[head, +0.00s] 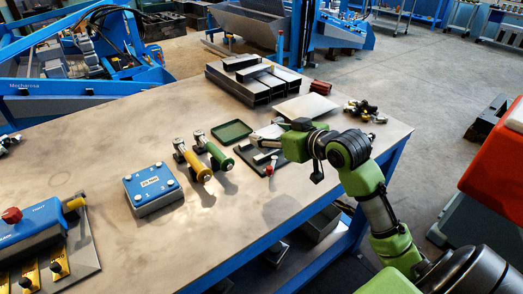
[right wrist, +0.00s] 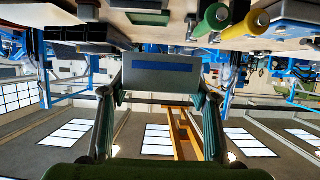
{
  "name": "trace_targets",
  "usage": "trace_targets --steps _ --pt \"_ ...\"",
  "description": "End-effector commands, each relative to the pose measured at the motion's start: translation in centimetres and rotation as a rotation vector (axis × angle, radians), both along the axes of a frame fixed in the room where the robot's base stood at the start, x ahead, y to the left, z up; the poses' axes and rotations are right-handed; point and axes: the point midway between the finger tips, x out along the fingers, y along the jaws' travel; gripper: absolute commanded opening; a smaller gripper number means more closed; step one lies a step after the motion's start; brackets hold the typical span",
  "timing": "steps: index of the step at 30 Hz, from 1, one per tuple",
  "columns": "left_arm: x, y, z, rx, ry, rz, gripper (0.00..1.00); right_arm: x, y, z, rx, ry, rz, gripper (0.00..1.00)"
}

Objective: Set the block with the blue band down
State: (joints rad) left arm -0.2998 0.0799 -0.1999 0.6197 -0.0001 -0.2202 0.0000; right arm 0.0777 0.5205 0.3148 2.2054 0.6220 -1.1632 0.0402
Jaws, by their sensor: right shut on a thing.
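The block with the blue band (right wrist: 165,76) is between the two fingers of my right gripper (head: 262,143) in the right wrist view. It is a grey block with a blue stripe across the face turned to the camera. My right gripper is shut on it. In the head view the gripper is over the right part of the workbench (head: 120,125), at the dark tray with a red knob (head: 269,170). I cannot tell there whether the block touches anything below it. My left gripper is not in view.
A green tray (head: 231,131), yellow and green cylinders (head: 196,168), a blue numbered box (head: 152,187) and a blue station (head: 35,235) lie to the left. Dark rectangular tubes (head: 255,80) and a light plate (head: 306,107) lie behind. The bench's front middle is bare.

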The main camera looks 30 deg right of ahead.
Motion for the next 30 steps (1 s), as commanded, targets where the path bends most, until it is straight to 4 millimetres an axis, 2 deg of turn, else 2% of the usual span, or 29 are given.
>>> trace_targets --steps 8,20,21,24,30 --pt "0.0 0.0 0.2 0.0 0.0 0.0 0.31 0.7 -0.3 0.0 0.0 -0.005 0.001 0.19" --pt "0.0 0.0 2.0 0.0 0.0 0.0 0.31 8.3 -3.5 -3.5 0.003 -0.004 0.001 0.19" --pt "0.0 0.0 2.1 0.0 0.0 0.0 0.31 8.9 -3.8 -4.4 0.004 -0.001 0.002 0.19" --pt "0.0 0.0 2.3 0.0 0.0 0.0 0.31 10.2 -4.3 -6.3 0.003 -0.001 0.002 0.19" --pt "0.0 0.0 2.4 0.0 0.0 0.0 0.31 11.7 -5.0 -8.2 0.001 -0.005 0.003 0.19"
